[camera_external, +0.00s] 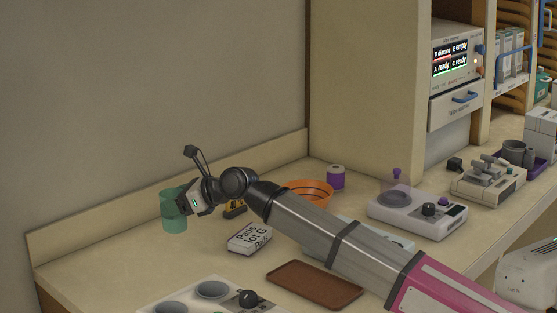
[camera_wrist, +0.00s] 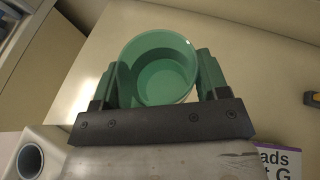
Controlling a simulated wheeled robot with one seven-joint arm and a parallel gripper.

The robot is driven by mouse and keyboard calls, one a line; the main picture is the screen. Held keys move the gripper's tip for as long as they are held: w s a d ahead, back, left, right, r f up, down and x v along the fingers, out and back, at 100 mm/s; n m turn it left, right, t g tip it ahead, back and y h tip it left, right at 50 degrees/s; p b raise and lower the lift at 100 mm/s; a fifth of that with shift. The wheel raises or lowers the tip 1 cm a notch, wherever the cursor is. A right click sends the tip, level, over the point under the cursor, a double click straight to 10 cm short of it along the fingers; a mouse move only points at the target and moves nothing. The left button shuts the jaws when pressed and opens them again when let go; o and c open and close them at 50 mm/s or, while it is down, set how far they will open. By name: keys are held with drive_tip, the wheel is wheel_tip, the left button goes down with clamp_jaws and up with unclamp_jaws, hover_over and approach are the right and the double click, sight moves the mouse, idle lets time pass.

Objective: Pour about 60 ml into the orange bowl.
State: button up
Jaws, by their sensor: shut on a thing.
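The orange bowl (camera_external: 312,188) stands on the counter behind my forearm, which hides part of it. A green cup (camera_external: 173,212) is at the left end of the counter, with my gripper (camera_external: 187,207) at its right side. In the wrist view my gripper (camera_wrist: 160,85) has one finger on each side of the green cup (camera_wrist: 160,58) and is shut on it. The cup looks upright. I look into its open top and cannot tell whether it holds liquid. The bowl does not show in the wrist view.
A white box labelled Pads lot G (camera_external: 250,238) and a yellow-black item (camera_external: 235,209) lie near my gripper. A brown tray (camera_external: 313,285) is in front. A purple jar (camera_external: 335,177) stands right of the bowl. A white device (camera_external: 418,213) is farther right. The wall is close behind.

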drive_tip(key=w+d+f, duration=0.1)
drive_tip(key=w+d, duration=1)
drive_tip(key=w, duration=0.1)
drive_tip(key=w+d, duration=0.6)
drive_tip(key=d, duration=0.6)
drive_tip(key=w+d, duration=0.6)
drive_tip(key=d, duration=0.5)
drive_tip(key=w+d, duration=0.6)
drive_tip(key=d, duration=0.6)
drive_tip(key=shift+w+d+r, duration=0.25)
drive_tip(key=shift+w+d, duration=0.05)
